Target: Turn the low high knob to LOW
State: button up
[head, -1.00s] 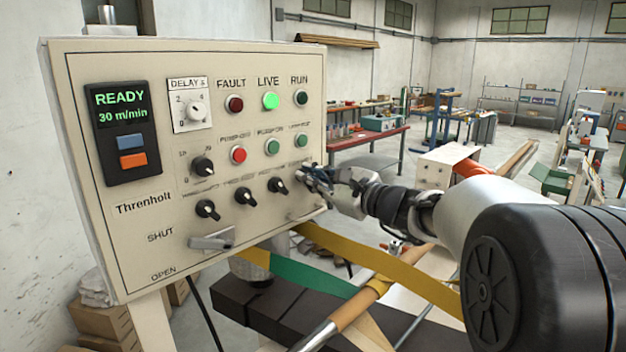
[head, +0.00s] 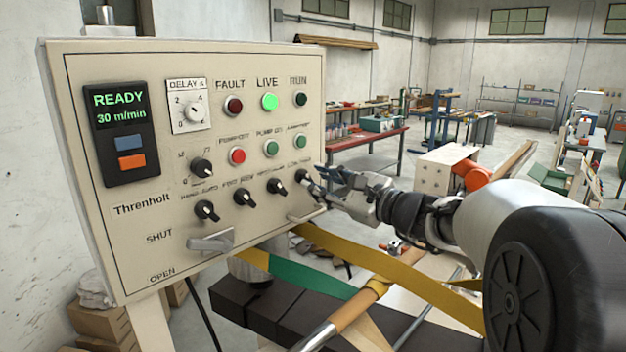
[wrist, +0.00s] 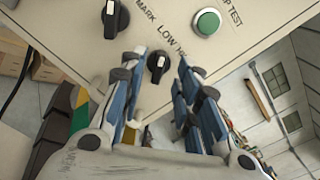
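The low high knob (wrist: 157,68) is a small black knob with a white mark, below the partly visible label "LOW HI" (wrist: 172,38) in the wrist view. I cannot tell for sure which word the mark points at. In the head view the knob (head: 302,176) is at the right end of the lower knob row. My gripper (wrist: 161,84) is open, with its blue fingers on either side of the knob in the wrist picture. In the head view my gripper (head: 325,178) is just right of the knob, apparently apart from it.
The beige panel (head: 130,240) carries other black knobs, such as one (head: 277,186) just left, plus lit buttons and a grey lever (head: 212,242). A yellow band (head: 370,260) runs below my gripper. Open air lies right of the panel.

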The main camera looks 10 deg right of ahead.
jog(key=v, duration=0.8)
jog(key=shift+s+d, duration=0.2)
jog(key=shift+s, duration=0.15)
jog(key=s+a+f+n+g+h, duration=0.1)
jog(key=s+a+f+n+g, duration=0.35)
jog(key=s+a, duration=0.3)
jog(key=s+a+f+n+g, duration=0.4)
jog(key=s+a+f+n, duration=0.15)
jog(key=s+a, duration=0.2)
jog(key=s+d+f+n+g+h, duration=0.1)
jog(key=s+d+f+n+h, duration=0.3)
jog(key=s+n, duration=0.2)
jog(key=s+d+f+n+g+h, duration=0.1)
jog(key=s+d+f+n+h, duration=0.4)
jog(key=s, duration=0.5)
jog(key=shift+s+f+n, duration=0.35)
jog(key=shift+n, duration=0.15)
